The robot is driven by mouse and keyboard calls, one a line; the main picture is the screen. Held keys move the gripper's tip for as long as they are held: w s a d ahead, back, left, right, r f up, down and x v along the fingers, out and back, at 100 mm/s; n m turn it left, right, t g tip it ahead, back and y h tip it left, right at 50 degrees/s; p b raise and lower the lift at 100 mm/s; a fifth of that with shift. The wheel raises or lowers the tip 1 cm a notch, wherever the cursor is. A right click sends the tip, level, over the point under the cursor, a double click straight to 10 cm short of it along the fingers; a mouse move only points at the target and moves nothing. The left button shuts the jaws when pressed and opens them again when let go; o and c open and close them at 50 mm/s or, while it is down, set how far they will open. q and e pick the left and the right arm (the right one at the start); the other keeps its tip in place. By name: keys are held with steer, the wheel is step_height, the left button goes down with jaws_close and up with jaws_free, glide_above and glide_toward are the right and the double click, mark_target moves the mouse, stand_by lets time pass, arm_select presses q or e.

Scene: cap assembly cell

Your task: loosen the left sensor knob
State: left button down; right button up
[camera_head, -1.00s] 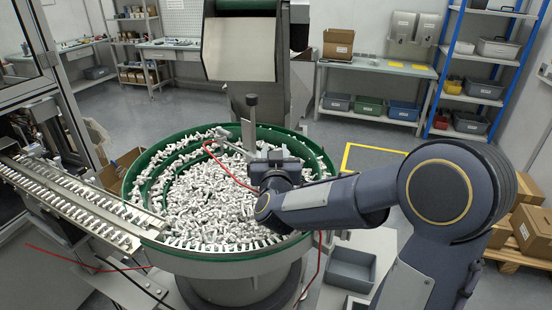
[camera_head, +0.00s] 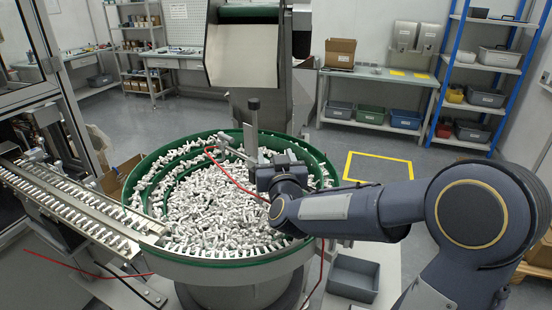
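An upright grey sensor post (camera_head: 251,132) with a dark block on top stands over the green-rimmed feeder bowl (camera_head: 322,160). A thin arm (camera_head: 237,153) reaches left from the post, with a small clamp-like part (camera_head: 223,138) at its far end. I cannot make out which part is the left sensor knob. My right gripper (camera_head: 265,171) is beside the lower part of the post, over the bowl. My own wrist partly hides its fingers, so its opening and any contact do not show. My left gripper is not in view.
The bowl is full of loose white and grey caps (camera_head: 205,205). A red cable (camera_head: 228,178) crosses it. A linear track (camera_head: 75,202) leads off left. A grey hopper chute (camera_head: 241,53) hangs behind. An empty grey bin (camera_head: 353,278) sits at lower right.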

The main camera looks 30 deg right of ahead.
steer(key=v, duration=0.7)
steer(key=shift+s+b, duration=0.35)
steer(key=shift+a, duration=0.15)
steer(key=s+a+f+n+g+y, duration=0.3)
steer(key=s+a+f+y, duration=0.1)
steer(key=s+a+y, duration=0.4)
steer(key=s+f+g+y, duration=0.1)
steer(key=s+f+g, duration=0.3)
steer(key=s, duration=0.3)
steer(key=s+a+f+g+y, duration=0.1)
steer(key=s+f+g, duration=0.3)
steer(key=s, duration=0.4)
steer(key=shift+s+a+f+y, duration=0.15)
steer(key=shift+f+y, duration=0.15)
steer(key=shift+f, duration=0.25)
